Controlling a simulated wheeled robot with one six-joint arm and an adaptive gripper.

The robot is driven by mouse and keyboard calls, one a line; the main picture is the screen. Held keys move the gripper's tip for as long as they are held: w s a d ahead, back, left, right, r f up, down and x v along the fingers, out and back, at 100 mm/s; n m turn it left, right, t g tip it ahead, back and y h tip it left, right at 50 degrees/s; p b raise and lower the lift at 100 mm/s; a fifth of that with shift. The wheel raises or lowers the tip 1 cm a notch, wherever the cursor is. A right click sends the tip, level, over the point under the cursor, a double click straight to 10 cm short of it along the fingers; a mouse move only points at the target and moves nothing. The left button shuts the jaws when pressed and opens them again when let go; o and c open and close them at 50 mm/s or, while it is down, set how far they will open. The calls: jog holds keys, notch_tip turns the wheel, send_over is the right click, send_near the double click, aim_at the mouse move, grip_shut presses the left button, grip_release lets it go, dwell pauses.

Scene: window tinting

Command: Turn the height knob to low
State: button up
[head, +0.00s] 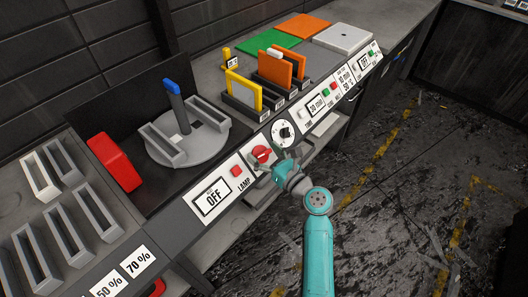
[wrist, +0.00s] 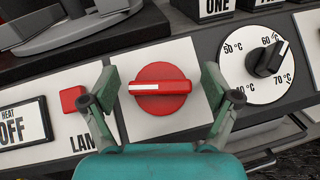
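A red round knob (wrist: 160,88) with a raised grip bar sits on a white panel plate. Its white pointer mark is on the left end of the bar, which lies about level in the wrist view. It also shows on the console front in the head view (head: 262,152). No height label is readable beside it; the plate's lower part is hidden by my gripper. My gripper (wrist: 160,78) is open, with one finger on each side of the knob and a gap to it on both sides. In the head view my gripper (head: 276,165) is at the panel, just below the knob.
A black temperature dial (wrist: 266,60) marked in °C is close to my right finger. A red button (wrist: 73,99) by the LAMP label is close to my left finger. An OFF display (head: 213,199) is further left.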

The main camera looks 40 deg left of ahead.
jog(key=c, duration=1.1)
jog(key=shift+n+g, duration=0.5)
jog(key=shift+n, duration=0.1)
jog(key=n+g, duration=0.4)
jog(key=n, duration=0.1)
jog(key=shift+y, duration=0.3)
jog(key=n+g+h, duration=0.1)
jog(key=n+g, duration=0.1)
jog(key=n, duration=0.1)
jog(key=n+g, duration=0.3)
jog(key=shift+n+h, duration=0.4)
jog(key=n+g+h, duration=0.1)
jog(key=n+h, duration=0.1)
jog(key=n, duration=0.1)
jog(key=n+g+h, duration=0.1)
jog(key=n+g, duration=0.1)
jog(key=n, duration=0.1)
jog(key=shift+s+n+h, duration=0.15)
jog(key=shift+n+h, duration=0.15)
jog(key=shift+h, duration=0.1)
jog(key=shift+s+d+f+n+g+h, duration=0.1)
jog(key=shift+n+g+h, duration=0.15)
jog(key=shift+n+h, duration=0.8)
jog(key=shift+d+n+g+h, duration=0.1)
jog(key=shift+n+g+h, duration=0.15)
jog(key=shift+n+h, duration=0.75)
jog(key=shift+n, duration=0.35)
